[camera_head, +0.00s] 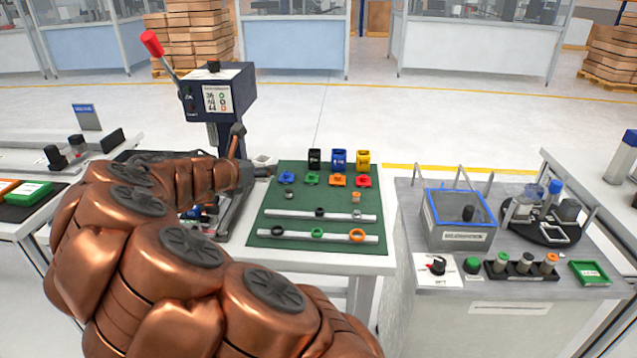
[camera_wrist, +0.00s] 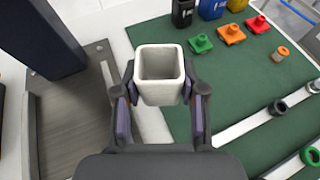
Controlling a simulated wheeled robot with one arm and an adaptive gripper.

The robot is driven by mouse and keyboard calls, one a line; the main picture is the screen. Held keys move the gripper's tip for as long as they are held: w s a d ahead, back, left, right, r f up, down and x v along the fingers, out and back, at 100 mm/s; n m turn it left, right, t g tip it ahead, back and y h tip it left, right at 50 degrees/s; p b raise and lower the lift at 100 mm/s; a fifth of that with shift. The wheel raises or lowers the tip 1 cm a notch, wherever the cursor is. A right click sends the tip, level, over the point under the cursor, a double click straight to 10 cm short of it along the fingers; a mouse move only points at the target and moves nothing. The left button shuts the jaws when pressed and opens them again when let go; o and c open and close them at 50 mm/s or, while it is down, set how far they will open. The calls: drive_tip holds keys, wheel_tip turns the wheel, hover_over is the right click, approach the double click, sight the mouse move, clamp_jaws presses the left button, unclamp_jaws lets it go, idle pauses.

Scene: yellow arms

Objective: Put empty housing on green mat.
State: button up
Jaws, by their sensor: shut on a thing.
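A white, square, open-topped housing (camera_wrist: 159,92) is held between the two fingers of my gripper (camera_wrist: 158,106) in the wrist view. Its inside looks empty. It is at the left edge of the green mat (camera_wrist: 236,128), over the white table strip beside it. In the head view the green mat (camera_head: 290,228) lies on the white table, and my gripper (camera_head: 252,172) is at its upper left edge. The housing (camera_head: 264,160) shows there as a small pale shape.
Black (camera_head: 314,160), blue (camera_head: 338,160) and yellow (camera_head: 363,160) housings stand along the mat's back edge, with several coloured parts before them. Two white rails (camera_head: 335,236) with rings lie nearer. A dark press (camera_head: 215,100) stands left of the mat. Bare mat shows around the rails.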

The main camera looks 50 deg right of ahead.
drive_tip(key=shift+d, duration=0.5)
hover_over(290, 168)
drive_tip(key=shift+d+f, duration=0.15)
drive_tip(key=shift+f, duration=2.35)
drive_tip(key=shift+f, duration=0.1)
drive_tip(key=o, duration=1.2)
drive_tip(key=shift+o, duration=0.2)
